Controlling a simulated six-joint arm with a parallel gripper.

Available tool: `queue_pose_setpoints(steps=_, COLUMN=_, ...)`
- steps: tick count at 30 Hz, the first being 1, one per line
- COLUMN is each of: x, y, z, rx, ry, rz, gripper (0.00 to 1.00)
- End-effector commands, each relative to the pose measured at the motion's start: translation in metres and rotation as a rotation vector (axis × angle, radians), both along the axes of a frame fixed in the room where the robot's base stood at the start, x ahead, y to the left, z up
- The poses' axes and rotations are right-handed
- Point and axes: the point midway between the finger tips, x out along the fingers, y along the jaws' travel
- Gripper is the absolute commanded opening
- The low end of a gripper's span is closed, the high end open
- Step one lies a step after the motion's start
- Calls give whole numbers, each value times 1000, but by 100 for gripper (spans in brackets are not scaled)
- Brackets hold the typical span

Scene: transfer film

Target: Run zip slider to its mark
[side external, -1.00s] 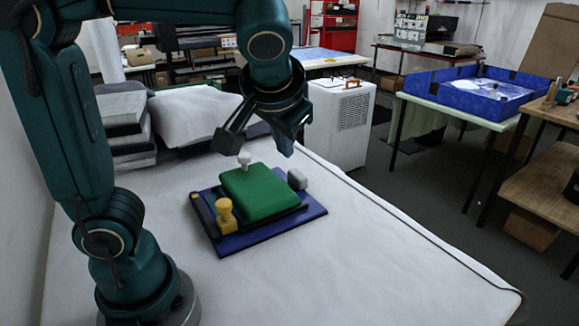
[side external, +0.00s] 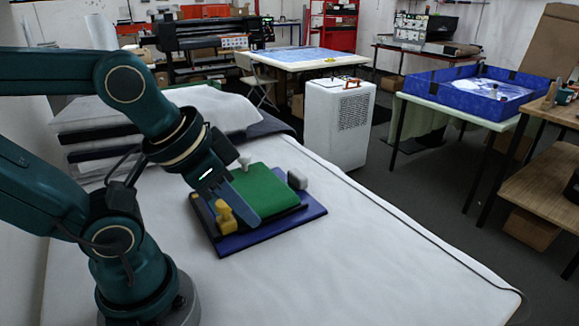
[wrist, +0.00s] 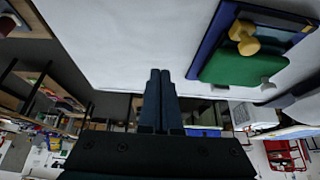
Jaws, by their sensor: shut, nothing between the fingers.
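A yellow knobbed piece (side external: 225,216), apparently the slider, stands upright near the left front corner of a blue board (side external: 275,231). It also shows in the wrist view (wrist: 243,38). A green pad (side external: 272,187) lies on the board, with a white knob (side external: 244,161) at its far left and a grey block (side external: 297,180) at its right. My gripper (side external: 254,219) is shut and empty. Its fingers cross in front of the pad in the side view, right of the yellow piece. In the wrist view the fingertips (wrist: 160,72) appear apart from pad and slider. I cannot make out the mark.
The board lies on a white-covered table (side external: 360,260) with free room in front and to the right. Dark and white folded stacks (side external: 90,140) lie at its back left. A white cabinet unit (side external: 338,125) stands beyond the far edge.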

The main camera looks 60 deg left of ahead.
Motion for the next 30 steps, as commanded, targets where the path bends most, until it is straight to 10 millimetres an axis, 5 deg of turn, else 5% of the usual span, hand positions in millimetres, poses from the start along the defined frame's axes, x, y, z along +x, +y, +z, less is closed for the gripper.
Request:
queue_pose_setpoints(steps=2, x=0, y=0, z=0, rx=0, ry=0, rz=0, gripper=0)
queue_pose_setpoints(steps=3, x=0, y=0, z=0, rx=0, ry=1, rz=0, gripper=8)
queue_pose_setpoints(steps=8, x=2, y=1, z=6, rx=1, ry=15, rz=6, gripper=69)
queue_pose_setpoints(steps=9, x=5, y=5, z=8, rx=2, ry=33, rz=28, gripper=72)
queue_pose_setpoints(steps=14, x=23, y=37, z=8, rx=-12, ry=151, rz=199, gripper=72)
queue_pose_setpoints(steps=19, x=35, y=90, z=-3, rx=-66, ry=302, rz=442, gripper=72)
queue_pose_setpoints(steps=24, x=31, y=137, z=-21, rx=-139, ry=417, rz=642, gripper=72)
queue_pose_setpoints(steps=30, x=21, y=158, z=-35, rx=-188, ry=471, rz=747, gripper=72)
